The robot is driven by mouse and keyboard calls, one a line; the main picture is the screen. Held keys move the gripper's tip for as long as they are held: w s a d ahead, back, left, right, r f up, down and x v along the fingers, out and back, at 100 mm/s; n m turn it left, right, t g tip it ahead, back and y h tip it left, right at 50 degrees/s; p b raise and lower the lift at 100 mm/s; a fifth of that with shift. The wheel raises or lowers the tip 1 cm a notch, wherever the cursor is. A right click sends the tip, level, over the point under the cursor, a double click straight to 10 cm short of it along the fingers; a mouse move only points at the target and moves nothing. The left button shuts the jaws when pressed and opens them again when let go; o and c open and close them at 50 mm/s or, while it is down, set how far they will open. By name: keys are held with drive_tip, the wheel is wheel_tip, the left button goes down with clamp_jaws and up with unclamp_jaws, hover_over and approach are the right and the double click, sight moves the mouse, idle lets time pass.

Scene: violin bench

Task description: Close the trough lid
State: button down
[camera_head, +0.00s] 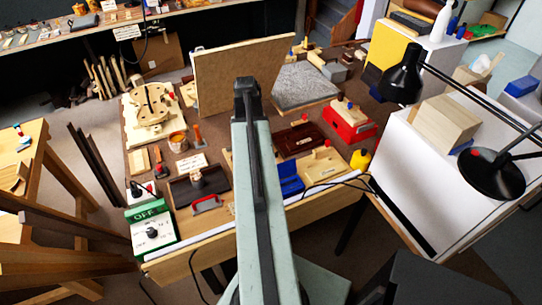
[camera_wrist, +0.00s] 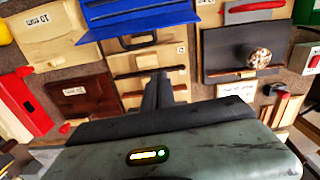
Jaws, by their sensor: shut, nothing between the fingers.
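No lid carries a readable trough label, so I cannot tell for certain which one it is. A blue box-like piece (camera_head: 290,178) sits near the bench's front edge, right of my arm; its blue panel (camera_wrist: 140,18) shows at the top of the wrist view. A dark flat panel with a round knob (camera_head: 183,192) lies left of my arm and shows at the right of the wrist view (camera_wrist: 225,52). My gripper (camera_wrist: 157,88) is shut and empty, in front of pale wooden blocks (camera_wrist: 150,58). My arm hides it in the head view.
A large tan board (camera_head: 235,75) stands upright behind my arm. A red box (camera_head: 350,120), a brown box (camera_head: 300,138) and a pale labelled box (camera_head: 325,167) crowd the right. A green OFF switch box (camera_head: 150,230) is at the front left. A black lamp (camera_head: 403,75) overhangs the right.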

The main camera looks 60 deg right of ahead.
drive_tip(key=s+d, duration=0.4)
drive_tip(key=s, duration=0.1)
drive_tip(key=shift+m, duration=0.3)
wheel_tip(320, 180, down, 11)
drive_tip(key=b, duration=1.1)
drive_tip(key=shift+w+a, duration=0.1)
drive_tip(key=s+a+r+p, duration=0.2)
drive_tip(key=r, duration=0.1)
drive_tip(key=shift+s, duration=0.25)
drive_tip(key=shift+s+a+p, duration=0.15)
drive_tip(key=shift+s+p, duration=0.15)
drive_tip(key=shift+w, duration=0.1)
